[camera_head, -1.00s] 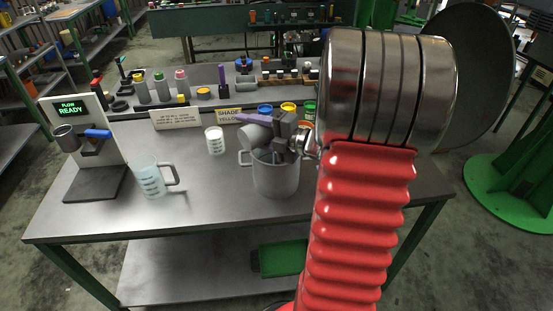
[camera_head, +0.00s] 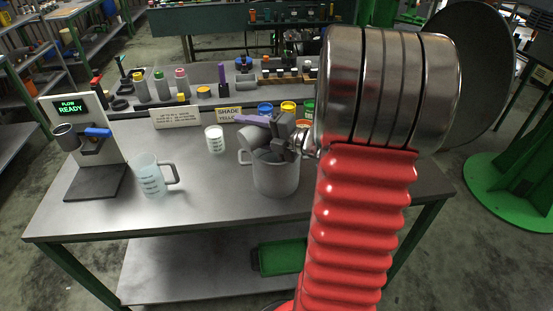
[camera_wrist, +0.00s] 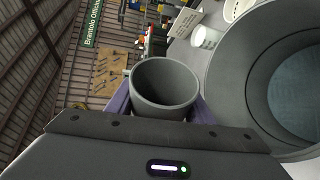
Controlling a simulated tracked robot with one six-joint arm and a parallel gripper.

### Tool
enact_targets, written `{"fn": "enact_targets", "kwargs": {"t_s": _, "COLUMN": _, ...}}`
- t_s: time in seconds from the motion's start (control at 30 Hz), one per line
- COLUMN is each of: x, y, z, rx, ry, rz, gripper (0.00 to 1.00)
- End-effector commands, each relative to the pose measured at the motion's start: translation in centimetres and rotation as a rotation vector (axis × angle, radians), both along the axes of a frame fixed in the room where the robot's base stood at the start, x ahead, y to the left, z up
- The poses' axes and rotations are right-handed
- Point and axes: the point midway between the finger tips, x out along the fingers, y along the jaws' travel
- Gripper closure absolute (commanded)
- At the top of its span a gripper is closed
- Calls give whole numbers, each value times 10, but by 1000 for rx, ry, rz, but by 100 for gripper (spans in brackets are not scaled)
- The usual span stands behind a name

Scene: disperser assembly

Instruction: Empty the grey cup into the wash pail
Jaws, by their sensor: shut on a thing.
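The grey cup (camera_wrist: 164,84) is held between the purple fingers of my gripper (camera_wrist: 160,105) in the wrist view, and its inside looks empty of any visible liquid. In the head view the cup (camera_head: 254,139) is tilted over the mouth of the wash pail, at the pail's left rim. My gripper (camera_head: 272,128) is above the pail, shut on the cup. The wash pail (camera_head: 276,180) is a grey pot with a side handle, standing on the bench. In the wrist view the pail (camera_wrist: 225,85) is at the right, with bluish liquid inside.
A clear measuring jug (camera_head: 150,180) and a small white cup (camera_head: 215,140) stand left of the pail. A flow dispenser (camera_head: 110,130) stands at the bench's left end. Paint pots (camera_head: 265,108) and signs (camera_head: 177,117) line the back. The front of the bench is clear.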

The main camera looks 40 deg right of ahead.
Motion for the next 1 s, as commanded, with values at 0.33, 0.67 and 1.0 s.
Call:
{"fn": "enact_targets", "kwargs": {"t_s": 0.33, "x": 1, "y": 19, "z": -7, "rx": -263, "ry": 19, "rz": 1, "gripper": 78}}
{"fn": "enact_targets", "kwargs": {"t_s": 0.67, "x": 1, "y": 18, "z": -8, "rx": -259, "ry": 19, "rz": 1, "gripper": 78}}
{"fn": "enact_targets", "kwargs": {"t_s": 1.0, "x": 2, "y": 19, "z": -5, "rx": -304, "ry": 22, "rz": 1, "gripper": 78}}
